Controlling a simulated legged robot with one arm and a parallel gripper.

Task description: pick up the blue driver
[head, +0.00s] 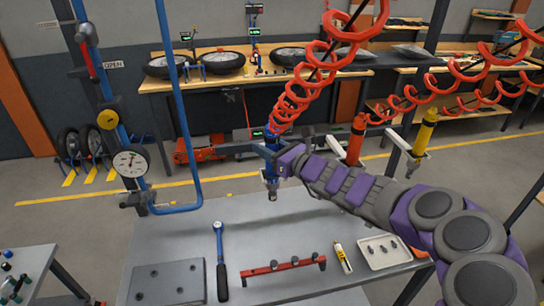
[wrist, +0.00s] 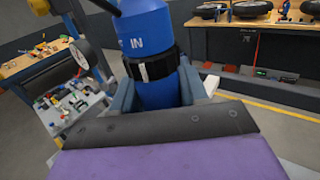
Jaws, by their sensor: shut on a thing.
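The blue driver (head: 270,170) hangs upright at the end of a red coiled hose, above the back of the grey table. In the wrist view its blue body (wrist: 158,92) fills the middle, with a black band around it and "IN" printed above. My gripper (head: 277,160) reaches it from the right. In the wrist view, its two grey fingers (wrist: 156,92) stand on either side of the body below the band, shut on it. Part of the driver is hidden behind my gripper in the head view. I cannot tell whether its holder still touches it.
A red driver (head: 355,140) and a yellow driver (head: 423,132) hang to the right by white brackets. A blue pipe frame with a gauge (head: 130,161) stands left. The grey table (head: 280,225) holds a wrench (head: 219,245), a red bar (head: 283,267) and a white tray (head: 372,260).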

